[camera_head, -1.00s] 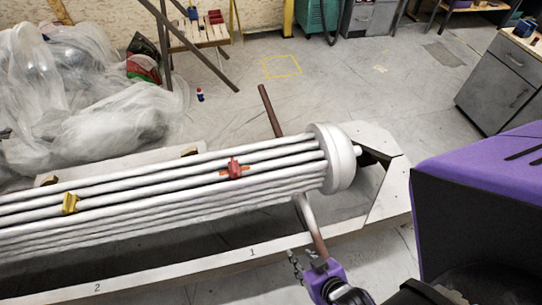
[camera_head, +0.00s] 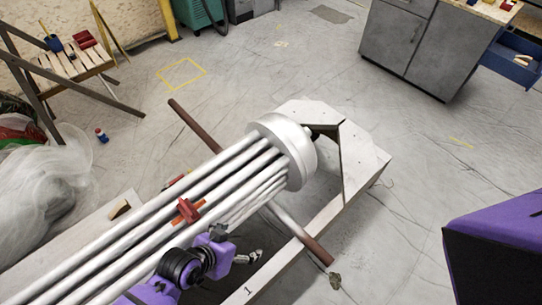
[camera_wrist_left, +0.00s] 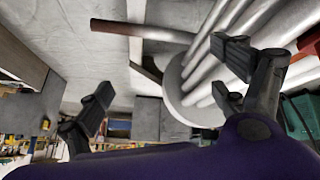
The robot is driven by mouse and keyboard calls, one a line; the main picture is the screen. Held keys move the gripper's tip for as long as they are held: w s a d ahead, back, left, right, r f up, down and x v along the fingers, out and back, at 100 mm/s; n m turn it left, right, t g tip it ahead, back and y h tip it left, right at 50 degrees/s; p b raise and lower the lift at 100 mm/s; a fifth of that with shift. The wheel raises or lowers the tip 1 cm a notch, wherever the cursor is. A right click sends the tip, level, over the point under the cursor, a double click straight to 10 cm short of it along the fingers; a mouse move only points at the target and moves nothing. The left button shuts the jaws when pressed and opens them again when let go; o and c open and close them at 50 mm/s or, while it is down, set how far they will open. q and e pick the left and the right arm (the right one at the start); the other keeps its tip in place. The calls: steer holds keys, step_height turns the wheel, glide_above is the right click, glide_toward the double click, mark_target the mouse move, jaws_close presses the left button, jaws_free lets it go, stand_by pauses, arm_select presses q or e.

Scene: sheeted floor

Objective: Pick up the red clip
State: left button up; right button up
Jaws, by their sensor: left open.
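The red clip (camera_head: 188,210) sits on the pale tubes of the bundle (camera_head: 130,235), with a short orange piece beside it. In the left wrist view, a dark red part, likely this clip (camera_wrist_left: 311,42), shows at the right edge, outside the space between the fingers. My left gripper (camera_head: 238,246) is at the near side of the bundle, to the right of and below the clip in the head view. Its fingers are spread and empty, as the left wrist view (camera_wrist_left: 165,75) also shows. My right gripper is not in view.
A brown bar (camera_head: 192,125) crosses beneath the bundle near its round end cap (camera_head: 285,145). A white frame (camera_head: 365,160) surrounds that end. A grey cabinet (camera_head: 410,40) stands at the back right, and a wooden stand (camera_head: 70,65) at the back left. Open floor lies between.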

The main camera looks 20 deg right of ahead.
mark_target(185, 206)
arm_select(q)
steer(key=w+a+m+y+b, duration=0.1)
steer(key=w+a+b, duration=0.1)
steer(key=w, duration=0.3)
steer(key=w+a+r+m+g+y+b, duration=0.1)
steer(key=w+a+m+y+b, duration=0.1)
steer(key=w, duration=0.3)
steer(key=w+a+m+g+y+b, duration=0.1)
steer(key=w+a+b, duration=0.2)
steer(key=w, duration=0.3)
steer(key=shift+w+a+r+m+y, duration=0.1)
steer(key=shift+a+r+m+y, duration=0.2)
steer(key=shift+y, duration=0.1)
steer(key=shift+g+y, duration=0.6)
steer(key=shift+y, duration=0.2)
steer(key=a, duration=0.1)
steer(key=w+a+r, duration=0.1)
steer(key=a, duration=0.1)
steer(key=a+r+b, duration=0.1)
steer(key=shift+w+a, duration=0.25)
steer(key=shift+a, duration=0.25)
steer(key=f, duration=0.2)
steer(key=f+b, duration=0.1)
steer(key=f, duration=0.4)
steer(key=shift+w+a+f, duration=0.2)
steer(key=shift+w, duration=0.15)
steer(key=c, duration=1.3)
